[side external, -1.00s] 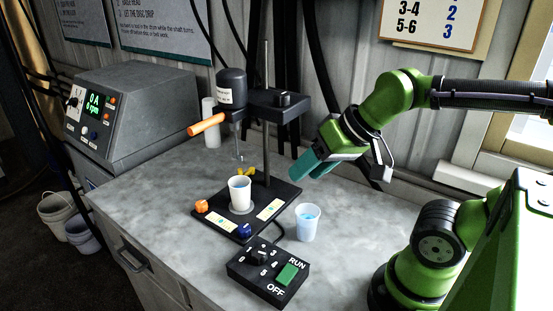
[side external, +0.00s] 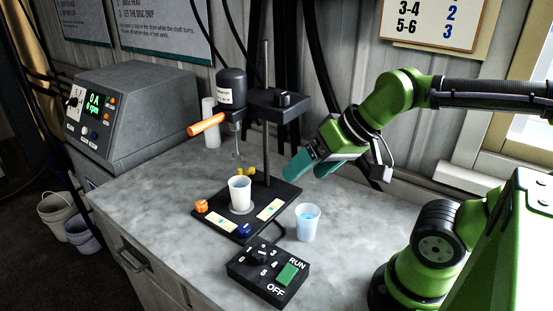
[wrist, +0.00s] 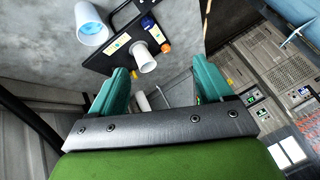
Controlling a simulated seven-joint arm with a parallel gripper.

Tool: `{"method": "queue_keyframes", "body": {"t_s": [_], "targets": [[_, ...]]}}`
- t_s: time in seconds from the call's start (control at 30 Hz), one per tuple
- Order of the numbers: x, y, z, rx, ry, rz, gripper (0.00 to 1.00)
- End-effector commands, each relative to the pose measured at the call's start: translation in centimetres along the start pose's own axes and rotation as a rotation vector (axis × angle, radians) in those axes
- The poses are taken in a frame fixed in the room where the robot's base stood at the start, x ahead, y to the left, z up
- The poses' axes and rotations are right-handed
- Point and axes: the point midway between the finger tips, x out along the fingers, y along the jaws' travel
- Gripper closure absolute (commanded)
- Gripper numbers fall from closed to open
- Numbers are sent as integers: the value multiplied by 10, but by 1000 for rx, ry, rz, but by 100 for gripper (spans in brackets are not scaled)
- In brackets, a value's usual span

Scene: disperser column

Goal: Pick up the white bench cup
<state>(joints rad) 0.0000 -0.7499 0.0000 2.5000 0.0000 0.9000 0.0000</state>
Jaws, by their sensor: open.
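A white cup with pale blue liquid (side external: 307,224) stands upright on the bench, right of the disperser base. It appears at the upper left of the wrist view (wrist: 91,30). A second white cup (side external: 240,197) stands on the black disperser base, below the stirrer shaft, and also shows in the wrist view (wrist: 145,62). My gripper (side external: 303,172) is open and empty, above the bench and behind the bench cup. Its two teal fingers flank the lower middle of the wrist view (wrist: 160,70). Neither finger touches a cup.
The disperser stand (side external: 267,140) rises left of my gripper, with a motor and orange handle. A black RUN/OFF control box (side external: 266,279) sits in front of the bench cup, its cable close by. Bare bench (side external: 355,215) lies right of the cup.

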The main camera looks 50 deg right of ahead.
Motion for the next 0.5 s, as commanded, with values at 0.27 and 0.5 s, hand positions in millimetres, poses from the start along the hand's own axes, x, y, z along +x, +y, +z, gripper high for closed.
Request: {"method": "queue_keyframes", "body": {"t_s": [0.27, 0.5], "targets": [[0, 0, 0, 0, 0, 0, 12], [28, -10, 10, -58, -130, 23, 12]]}}
